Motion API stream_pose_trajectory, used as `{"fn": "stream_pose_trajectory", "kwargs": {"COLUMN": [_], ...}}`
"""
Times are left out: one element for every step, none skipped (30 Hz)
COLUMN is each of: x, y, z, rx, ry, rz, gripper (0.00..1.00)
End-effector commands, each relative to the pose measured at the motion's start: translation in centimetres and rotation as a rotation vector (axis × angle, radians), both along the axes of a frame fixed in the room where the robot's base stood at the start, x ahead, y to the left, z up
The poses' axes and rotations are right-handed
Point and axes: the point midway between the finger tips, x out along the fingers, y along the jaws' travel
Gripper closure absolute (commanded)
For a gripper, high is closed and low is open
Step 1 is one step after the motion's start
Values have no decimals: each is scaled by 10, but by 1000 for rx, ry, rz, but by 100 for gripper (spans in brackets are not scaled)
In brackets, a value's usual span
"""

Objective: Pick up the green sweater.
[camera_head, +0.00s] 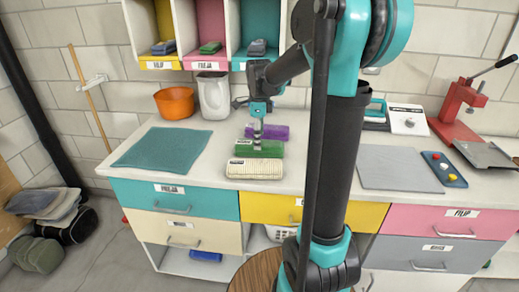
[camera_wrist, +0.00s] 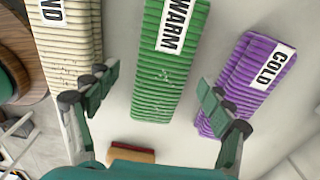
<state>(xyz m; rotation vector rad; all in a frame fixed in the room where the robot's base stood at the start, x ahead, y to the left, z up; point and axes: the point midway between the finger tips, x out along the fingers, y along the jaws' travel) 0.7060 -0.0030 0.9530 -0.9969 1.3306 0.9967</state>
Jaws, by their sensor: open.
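The green sweater (camera_head: 262,150) is a folded, ribbed green bundle on the white counter, between a cream bundle (camera_head: 254,172) and a purple one (camera_head: 270,131). In the wrist view the green sweater (camera_wrist: 168,65) has a white label reading WARM. My gripper (camera_head: 258,136) points down over it, partly covering it in the head view. In the wrist view my gripper (camera_wrist: 158,84) is open and empty, its fingers to either side of the sweater. The left finger overlaps the cream bundle (camera_wrist: 72,60) in the picture, the right finger the purple bundle (camera_wrist: 245,85), labelled COLD.
A teal cloth (camera_head: 162,148) lies on the counter at left, a grey mat (camera_head: 398,168) at right. An orange pot (camera_head: 176,103) and white container (camera_head: 213,96) stand behind. A red press (camera_head: 458,108) is at far right. A small red-and-tan object (camera_wrist: 132,154) lies near my gripper.

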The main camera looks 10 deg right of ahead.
Motion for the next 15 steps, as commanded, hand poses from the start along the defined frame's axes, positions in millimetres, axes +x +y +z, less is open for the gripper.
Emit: {"fn": "stream_pose_trajectory", "kwargs": {"x": [1, 2, 2, 2, 2, 2, 2, 2, 2, 2, 2, 2, 2, 2, 2], "y": [-1, -2, -3, -3, -3, -3, -3, -3, -3, -3, -3, -3, -3, -3, -3], "z": [-8, -13, -19, -23, -27, -31, -34, -36, -38, -39, -40, -40, -40, -40, -40], "rx": [0, 0, 0, 0, 0, 0, 0, 0, 0, 0, 0, 0, 0, 0, 0], "ry": [0, 0, 0, 0, 0, 0, 0, 0, 0, 0, 0, 0, 0, 0, 0], "rz": [-1, -1, -1, -1, -1, -1, 0, 0, 0, 0, 0, 0, 0, 0, 0], "gripper": [19, 19, 19, 19, 19, 19, 19, 19, 19, 19, 19, 19, 19, 19, 19]}}
